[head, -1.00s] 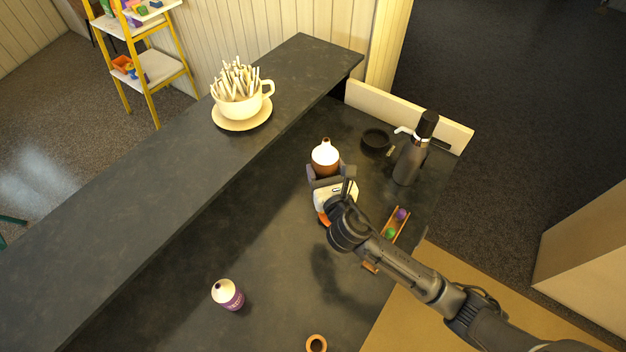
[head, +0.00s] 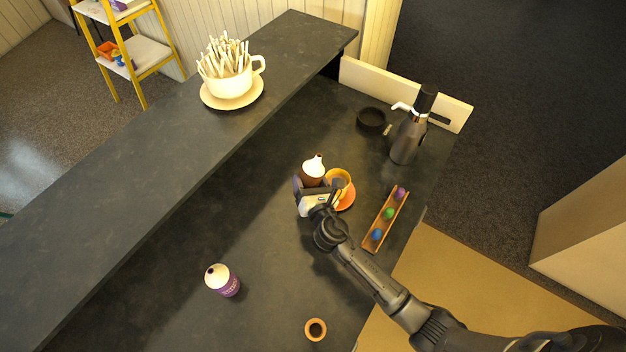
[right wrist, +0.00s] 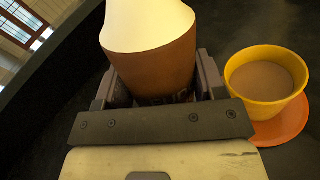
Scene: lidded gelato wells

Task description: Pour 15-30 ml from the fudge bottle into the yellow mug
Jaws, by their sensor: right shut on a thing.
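The fudge bottle (head: 312,170) is brown with a white cone top. My right gripper (head: 315,185) is shut on it. The bottle looks about upright, nozzle up; I cannot tell any slight tilt. In the right wrist view the bottle (right wrist: 155,65) fills the jaws, its nozzle cut off by the frame's top. The yellow mug (head: 346,178) stands on an orange saucer (head: 348,202) just right of the bottle. It also shows in the right wrist view (right wrist: 262,108), with brown liquid inside. Bottle and mug look close but apart. My left gripper is not in view.
A purple-labelled bottle (head: 223,281) and a small round tan cup (head: 315,329) stand nearer the front. A wooden rack (head: 387,224) with coloured balls lies right of the mug. A dark pump flask (head: 406,140) and black bowl (head: 371,120) stand behind. A raised ledge (head: 150,160) runs along the left.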

